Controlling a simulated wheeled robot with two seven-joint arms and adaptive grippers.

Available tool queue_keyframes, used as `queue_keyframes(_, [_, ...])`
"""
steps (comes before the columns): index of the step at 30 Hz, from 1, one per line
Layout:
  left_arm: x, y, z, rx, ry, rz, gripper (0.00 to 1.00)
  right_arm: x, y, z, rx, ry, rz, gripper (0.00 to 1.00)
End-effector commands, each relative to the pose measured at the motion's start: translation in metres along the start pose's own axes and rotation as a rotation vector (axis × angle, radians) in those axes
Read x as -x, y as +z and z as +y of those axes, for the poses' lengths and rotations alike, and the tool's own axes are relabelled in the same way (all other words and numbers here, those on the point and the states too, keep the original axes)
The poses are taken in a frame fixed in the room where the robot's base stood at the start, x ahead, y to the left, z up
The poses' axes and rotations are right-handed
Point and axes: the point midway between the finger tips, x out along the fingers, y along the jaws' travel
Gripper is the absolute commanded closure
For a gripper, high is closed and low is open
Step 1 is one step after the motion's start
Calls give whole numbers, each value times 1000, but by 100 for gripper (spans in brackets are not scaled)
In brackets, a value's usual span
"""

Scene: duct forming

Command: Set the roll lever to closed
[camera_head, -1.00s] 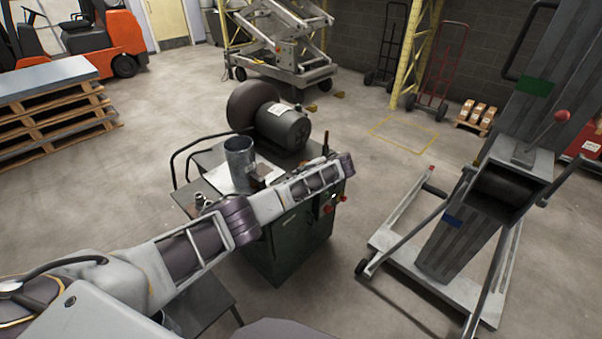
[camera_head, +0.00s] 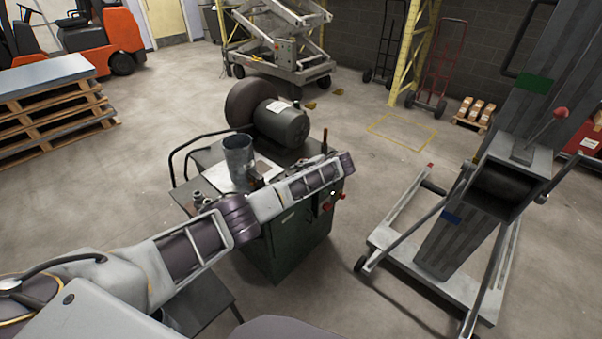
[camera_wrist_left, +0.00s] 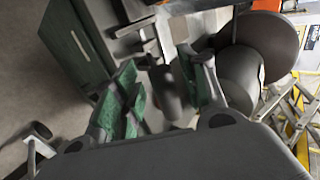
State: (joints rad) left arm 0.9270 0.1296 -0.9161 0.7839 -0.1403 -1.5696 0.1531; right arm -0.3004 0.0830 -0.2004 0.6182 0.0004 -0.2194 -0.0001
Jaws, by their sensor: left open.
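The forming machine is a dark green cabinet (camera_head: 300,240) with a motor and a grey upright duct cylinder (camera_head: 239,160) on top. A thin upright lever (camera_head: 325,142) with a dark reddish handle stands at its right back, just behind the end of my left arm. I cannot read whether it is set open or closed. My left gripper (camera_wrist_left: 158,62) has green-padded fingers, spread apart. A blurred rounded grey-brown piece (camera_wrist_left: 165,92) shows between them; I cannot tell if they touch it. In the head view the fingers are hidden by my wrist. My right gripper is out of view.
The motor (camera_head: 281,124) and a large dark disc stand at the machine's back. Red knobs (camera_head: 328,207) sit on its right side. A grey lift (camera_head: 440,260) with a red-knobbed lever stands right. Pallets (camera_head: 60,120) lie left. Floor between machine and lift is free.

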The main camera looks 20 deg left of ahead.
Motion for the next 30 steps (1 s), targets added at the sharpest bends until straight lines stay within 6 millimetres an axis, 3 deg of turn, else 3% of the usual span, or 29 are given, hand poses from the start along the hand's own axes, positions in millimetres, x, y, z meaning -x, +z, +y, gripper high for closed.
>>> queue_keyframes(11, [29,0,0,0,1,2,58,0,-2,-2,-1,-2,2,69])
queue_keyframes(24, [93,0,1,-1,2,2,58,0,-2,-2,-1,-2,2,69])
queue_keyframes(30, [111,0,1,0,1,0,58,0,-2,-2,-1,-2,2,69])
